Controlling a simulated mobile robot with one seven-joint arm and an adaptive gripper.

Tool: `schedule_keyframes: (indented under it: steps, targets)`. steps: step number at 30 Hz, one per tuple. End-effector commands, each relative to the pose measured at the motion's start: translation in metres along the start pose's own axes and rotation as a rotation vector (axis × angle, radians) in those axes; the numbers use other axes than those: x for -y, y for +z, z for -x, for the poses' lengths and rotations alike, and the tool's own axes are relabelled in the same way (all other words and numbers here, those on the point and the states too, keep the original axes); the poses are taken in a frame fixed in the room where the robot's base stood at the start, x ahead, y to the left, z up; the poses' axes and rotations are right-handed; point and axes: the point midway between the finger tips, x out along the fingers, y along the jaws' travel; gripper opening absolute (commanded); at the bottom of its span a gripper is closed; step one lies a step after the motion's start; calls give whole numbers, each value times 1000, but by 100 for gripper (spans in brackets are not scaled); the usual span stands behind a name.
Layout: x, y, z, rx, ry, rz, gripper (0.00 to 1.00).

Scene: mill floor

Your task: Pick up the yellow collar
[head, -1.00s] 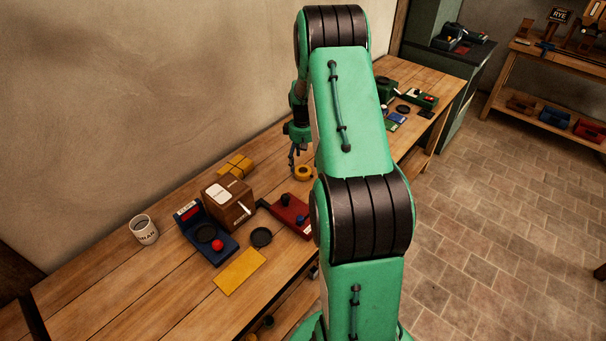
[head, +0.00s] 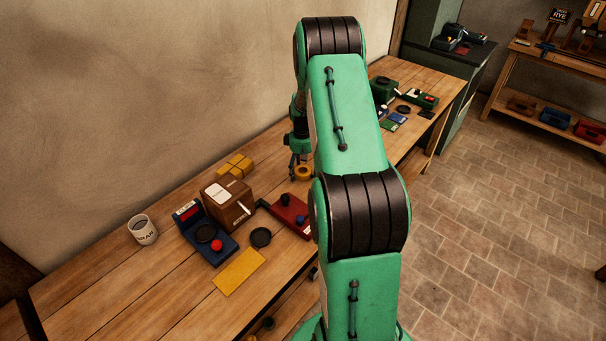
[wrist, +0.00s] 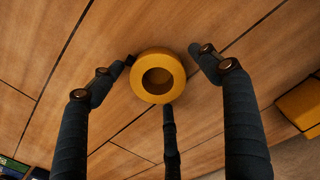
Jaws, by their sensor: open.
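The yellow collar (head: 303,172) is a thick ring lying flat on the wooden bench, left of my arm in the head view. In the wrist view the collar (wrist: 158,76) lies between and just beyond the fingertips, its round hole facing me. My gripper (wrist: 165,72) is open and empty, with dark fingers on the left and right of the collar and another finger below it. In the head view my gripper (head: 296,162) hangs over the bench right by the collar; whether any finger touches it I cannot tell.
The wooden bench (head: 110,290) runs along the wall. A red device (head: 290,214), a brown box (head: 228,203), a blue scale (head: 208,236) and a yellow block (head: 235,166) stand nearer. A green device (head: 384,88) and small items lie beyond my arm.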

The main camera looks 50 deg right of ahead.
Motion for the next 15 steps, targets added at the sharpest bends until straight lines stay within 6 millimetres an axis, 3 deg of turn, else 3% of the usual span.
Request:
schedule_keyframes:
  steps: [7,15]
  targets:
    - [0,0,0,0,0,0,76]
    - [0,0,0,0,0,0,22]
